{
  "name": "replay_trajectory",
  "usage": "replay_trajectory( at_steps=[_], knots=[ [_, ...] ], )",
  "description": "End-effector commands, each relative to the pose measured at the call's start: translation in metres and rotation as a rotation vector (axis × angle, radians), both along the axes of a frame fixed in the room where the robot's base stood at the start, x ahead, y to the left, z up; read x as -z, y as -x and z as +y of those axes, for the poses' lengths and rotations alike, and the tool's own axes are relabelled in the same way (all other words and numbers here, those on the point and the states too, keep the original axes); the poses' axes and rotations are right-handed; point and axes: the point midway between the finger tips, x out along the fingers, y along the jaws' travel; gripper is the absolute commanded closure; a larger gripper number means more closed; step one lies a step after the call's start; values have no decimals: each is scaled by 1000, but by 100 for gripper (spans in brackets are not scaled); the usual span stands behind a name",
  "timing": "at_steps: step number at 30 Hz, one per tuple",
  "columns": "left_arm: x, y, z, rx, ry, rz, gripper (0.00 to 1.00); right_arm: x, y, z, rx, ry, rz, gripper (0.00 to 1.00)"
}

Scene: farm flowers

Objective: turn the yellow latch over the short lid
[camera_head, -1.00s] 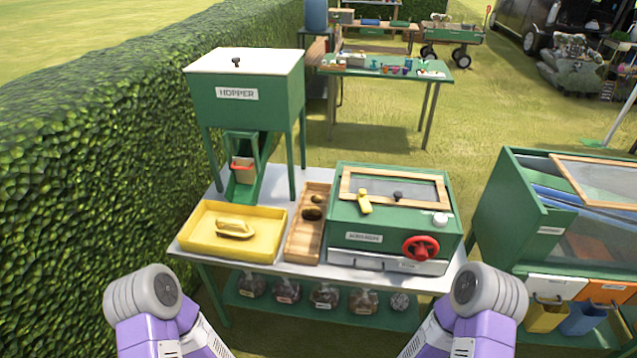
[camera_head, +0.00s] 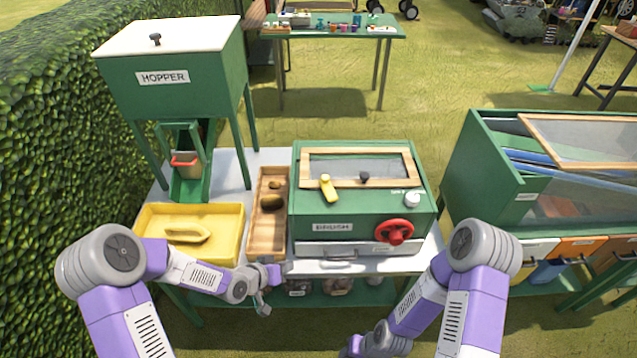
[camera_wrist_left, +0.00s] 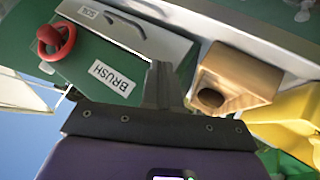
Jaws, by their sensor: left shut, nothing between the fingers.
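The yellow latch (camera_head: 327,188) sits on the front wooden rail of the framed mesh lid (camera_head: 402,154) on top of the green box. It points roughly front to back, slightly slanted, left of a small dark knob (camera_head: 364,176) on the lid. My left gripper (camera_head: 263,308) is at the table's front edge, low, in front of and left of the box, well apart from the latch. Its fingers (camera_wrist_left: 163,85) are shut and empty in the left wrist view. The latch is not seen there. My right arm hangs low at the right; its gripper is out of view.
The green box (camera_head: 305,205) carries a red handwheel (camera_head: 394,232), a white knob (camera_head: 412,199) and a drawer (camera_head: 322,249). Left of it stand a wooden tray (camera_head: 257,238), a yellow tray (camera_head: 140,235) and the tall hopper (camera_head: 190,105). A green cabinet (camera_head: 490,165) stands right.

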Motion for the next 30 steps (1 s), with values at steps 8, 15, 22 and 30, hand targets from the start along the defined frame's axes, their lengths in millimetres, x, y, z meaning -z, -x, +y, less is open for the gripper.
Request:
replay_trajectory(
  at_steps=[8,15,22,30],
  knots=[
    [-145,-82,6,220,-60,-542,100,10,0,0,0,0,0,57],
    [-182,-92,3,296,-98,-671,100,13,0,0,0,0,0,57],
    [-171,-117,-23,299,-96,-671,100,21,0,0,0,0,0,57],
    [-156,-157,-63,298,-96,-670,100,29,0,0,0,0,0,57]
  ],
)
